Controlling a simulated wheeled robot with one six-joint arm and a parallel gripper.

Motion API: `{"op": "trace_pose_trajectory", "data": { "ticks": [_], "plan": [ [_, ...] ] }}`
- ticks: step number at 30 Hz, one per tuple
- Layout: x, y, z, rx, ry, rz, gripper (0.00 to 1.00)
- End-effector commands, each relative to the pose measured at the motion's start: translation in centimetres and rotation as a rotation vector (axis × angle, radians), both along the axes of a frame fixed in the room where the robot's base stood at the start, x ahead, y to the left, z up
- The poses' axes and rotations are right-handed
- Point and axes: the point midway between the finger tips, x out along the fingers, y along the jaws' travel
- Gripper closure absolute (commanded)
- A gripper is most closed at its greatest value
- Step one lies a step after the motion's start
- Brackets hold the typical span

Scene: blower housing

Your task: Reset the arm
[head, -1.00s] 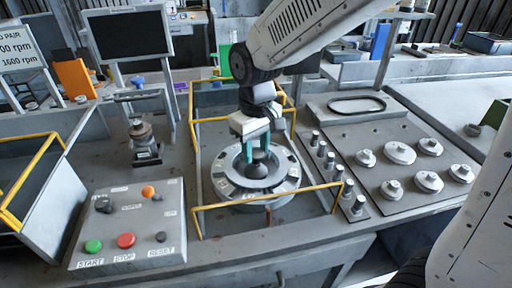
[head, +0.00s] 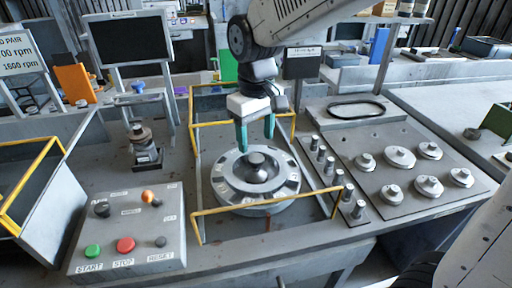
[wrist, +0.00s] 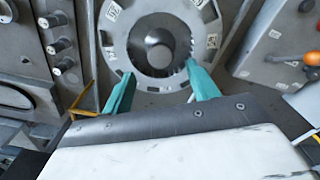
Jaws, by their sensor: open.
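My gripper (head: 256,134) has teal fingers and hangs open and empty above the round grey blower housing (head: 256,181). The fingertips are apart from the housing, just above and behind its dark central hub (head: 257,166). In the wrist view the spread fingers of my gripper (wrist: 160,88) reach toward the housing (wrist: 119,22), and nothing is between them. The hub (wrist: 155,47) sits in the middle of the housing's ring, which has several marked slots around it.
A yellow-railed frame (head: 268,204) surrounds the housing. A control box (head: 130,230) with several buttons stands at the front left. A plate with several round metal parts (head: 400,157) and a row of pegs (head: 330,166) lie to the right. A dark screen (head: 130,38) stands behind.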

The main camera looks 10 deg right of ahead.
Motion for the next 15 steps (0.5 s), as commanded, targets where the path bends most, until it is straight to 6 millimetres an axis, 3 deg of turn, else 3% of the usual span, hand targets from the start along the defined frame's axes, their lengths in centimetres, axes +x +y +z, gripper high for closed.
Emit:
{"op": "trace_pose_trajectory", "data": {
  "ticks": [6, 15],
  "plan": [
    [0.0, 0.0, 2.3, 0.000, 0.000, 0.000, 0.41],
    [0.0, 0.0, 2.5, 0.000, 0.001, 0.000, 0.41]
  ]
}}
